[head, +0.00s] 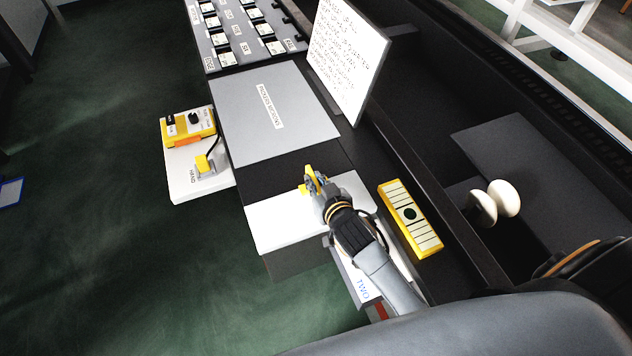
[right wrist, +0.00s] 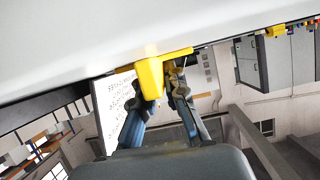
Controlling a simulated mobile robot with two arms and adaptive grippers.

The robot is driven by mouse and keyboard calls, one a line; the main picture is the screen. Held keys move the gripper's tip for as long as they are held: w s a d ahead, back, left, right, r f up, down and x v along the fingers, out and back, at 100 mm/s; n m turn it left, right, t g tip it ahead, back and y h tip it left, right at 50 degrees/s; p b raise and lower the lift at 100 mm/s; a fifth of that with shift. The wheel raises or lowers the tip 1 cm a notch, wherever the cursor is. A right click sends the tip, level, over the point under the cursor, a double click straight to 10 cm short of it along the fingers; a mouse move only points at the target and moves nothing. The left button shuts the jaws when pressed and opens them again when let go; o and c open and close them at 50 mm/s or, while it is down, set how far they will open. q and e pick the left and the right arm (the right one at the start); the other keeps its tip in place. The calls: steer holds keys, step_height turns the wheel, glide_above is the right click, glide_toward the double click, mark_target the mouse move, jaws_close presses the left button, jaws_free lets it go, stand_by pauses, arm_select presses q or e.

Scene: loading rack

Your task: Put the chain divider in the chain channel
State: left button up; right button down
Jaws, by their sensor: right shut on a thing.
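My right gripper (head: 316,180) is over the far edge of a white plate (head: 285,220) in the head view. It is shut on a small yellow piece (head: 308,181), which I take to be the chain divider. In the right wrist view the piece (right wrist: 150,72) is T-shaped, with its stem between the two fingers (right wrist: 157,90) and its crossbar against or close to a pale surface (right wrist: 150,35). I cannot tell whether it touches. No chain channel can be made out for certain. My left gripper is out of view.
A yellow block with dark stripes (head: 410,218) lies right of the gripper. A grey labelled plate (head: 272,112) lies beyond, with a lettered white board (head: 345,60) standing beside it. A yellow control box (head: 188,125) is at left. Two white knobs (head: 503,198) are at right.

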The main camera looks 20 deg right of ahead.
steer(key=shift+s+r, duration=0.1)
steer(key=shift+s, duration=0.05)
steer(key=shift+s+a, duration=0.15)
steer(key=c, duration=1.4)
jaws_free()
steer(key=shift+f, duration=0.2)
steer(key=shift+r, duration=0.1)
